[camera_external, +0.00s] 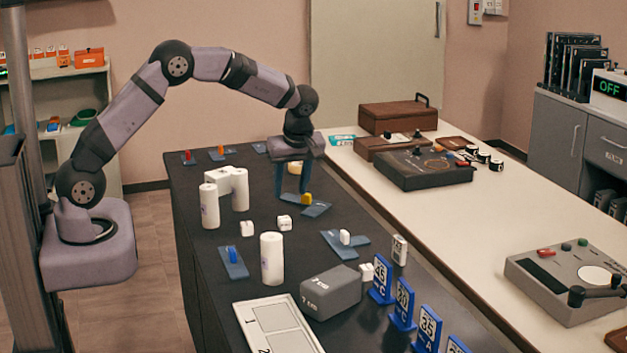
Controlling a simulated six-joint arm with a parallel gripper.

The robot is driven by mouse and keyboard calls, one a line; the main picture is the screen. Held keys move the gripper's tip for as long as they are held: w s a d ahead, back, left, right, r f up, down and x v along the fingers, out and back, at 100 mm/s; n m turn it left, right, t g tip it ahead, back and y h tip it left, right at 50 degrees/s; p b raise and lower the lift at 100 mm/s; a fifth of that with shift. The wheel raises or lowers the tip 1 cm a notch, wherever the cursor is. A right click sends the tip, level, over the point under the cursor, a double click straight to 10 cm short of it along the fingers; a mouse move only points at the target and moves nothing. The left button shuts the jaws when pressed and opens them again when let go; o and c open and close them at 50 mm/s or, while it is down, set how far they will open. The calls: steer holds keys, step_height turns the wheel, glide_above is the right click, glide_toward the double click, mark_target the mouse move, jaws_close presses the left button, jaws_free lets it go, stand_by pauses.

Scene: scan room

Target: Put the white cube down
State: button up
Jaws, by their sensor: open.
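I cannot tell which one is the task's cube. My gripper (291,190) points down over the far part of the table, its two blue fingers apart. No white cube shows between the fingers. The cubes at left of centre and to its right are nearer the camera than my gripper and apart from it. A small yellow piece (306,199) is close to the right fingertip.
A grey block (331,292), a white numbered tray (279,327) and blue number stands (381,280) fill the near part. Blue pads (232,263) are scattered about.

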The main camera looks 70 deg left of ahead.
steer(key=shift+v, duration=0.85)
steer(key=shift+d, duration=0.1)
steer(key=s+d+f+m+h, duration=0.2)
steer(key=s+d+m, duration=0.6)
steer(key=s, duration=0.5)
steer(key=s+d+f+m+h, duration=0.2)
steer(key=s+d+m, duration=0.6)
steer(key=s, duration=0.5)
steer(key=shift+s+m, duration=0.4)
steer(key=shift+m, duration=0.6)
steer(key=shift+d+f, duration=0.1)
steer(key=shift+d, duration=0.05)
steer(key=shift+r+p, duration=0.7)
steer(key=shift+r, duration=0.05)
